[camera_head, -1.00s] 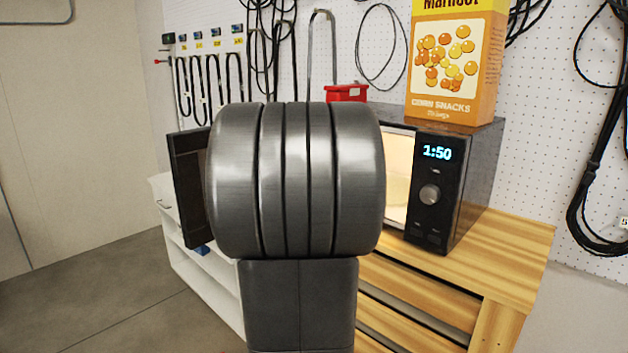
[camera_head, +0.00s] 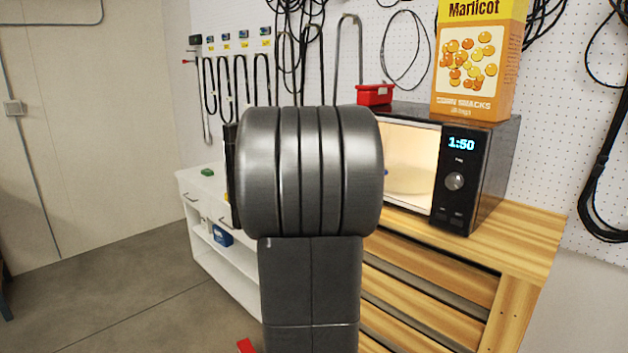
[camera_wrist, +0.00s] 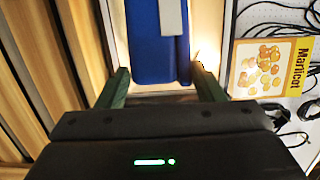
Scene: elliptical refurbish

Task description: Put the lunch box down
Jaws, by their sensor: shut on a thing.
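The blue lunch box (camera_wrist: 150,58), with a grey strip on it, lies between and ahead of my gripper's fingers in the wrist view. My gripper (camera_wrist: 163,84) is shut on its near end, one dark green finger on each side. The far end of the box runs out of the frame. In the head view my own arm hides the gripper and nearly all of the box. A tiny blue spot (camera_head: 386,172) shows beside the arm, in front of the lit microwave interior; I cannot tell whether it is the box.
The black microwave (camera_head: 484,180) stands open and lit on a slatted wooden bench (camera_head: 520,228), its display reading 1:50. A Marlicot snack box (camera_head: 478,70) and a red bin (camera_head: 375,95) are on top.

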